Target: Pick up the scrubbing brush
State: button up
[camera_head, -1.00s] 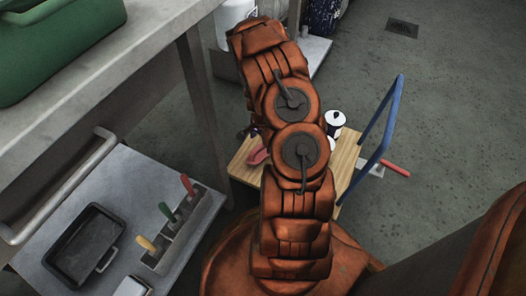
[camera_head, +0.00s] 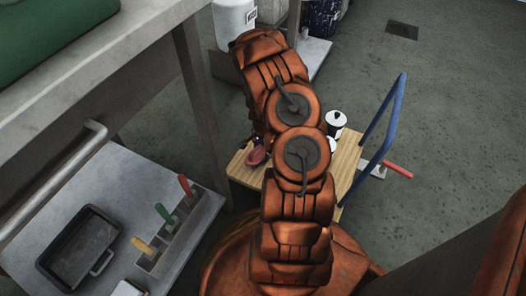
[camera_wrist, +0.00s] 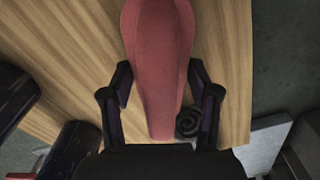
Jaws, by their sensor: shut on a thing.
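The scrubbing brush, seen as a long pinkish-red body (camera_wrist: 157,60), fills the middle of the wrist view over the wooden board. My gripper (camera_wrist: 160,95) has its two dark fingers on either side of its narrower end and is shut on it. In the head view the brush (camera_head: 257,155) shows as a small reddish shape at the left of the wooden platform (camera_head: 347,165), beside my arm. My arm hides most of the gripper there. I cannot tell whether the brush touches the board.
A blue handle frame (camera_head: 385,135) rises at the platform's right side. A white can (camera_head: 336,120) stands on the platform. A red-handled tool (camera_head: 396,168) lies to the right. At left is a metal cart (camera_head: 50,215) with a black tray (camera_head: 78,247). Dark cylinders (camera_wrist: 72,150) lie near my gripper.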

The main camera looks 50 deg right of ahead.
jog(key=c, duration=0.7)
jog(key=shift+r+p, duration=1.1)
jog(key=shift+r, duration=0.8)
jog(key=s+a+p, duration=0.1)
jog(key=s+a, duration=0.1)
jog(key=s, duration=0.2)
jog(key=s+a+p, duration=0.1)
jog(key=s+a, duration=0.2)
jog(key=s, duration=0.2)
jog(key=s+a+r+p, duration=0.1)
jog(key=s+a+p, duration=0.1)
jog(key=s, duration=0.3)
jog(key=shift+a+r, duration=0.1)
jog(key=shift+a, duration=0.25)
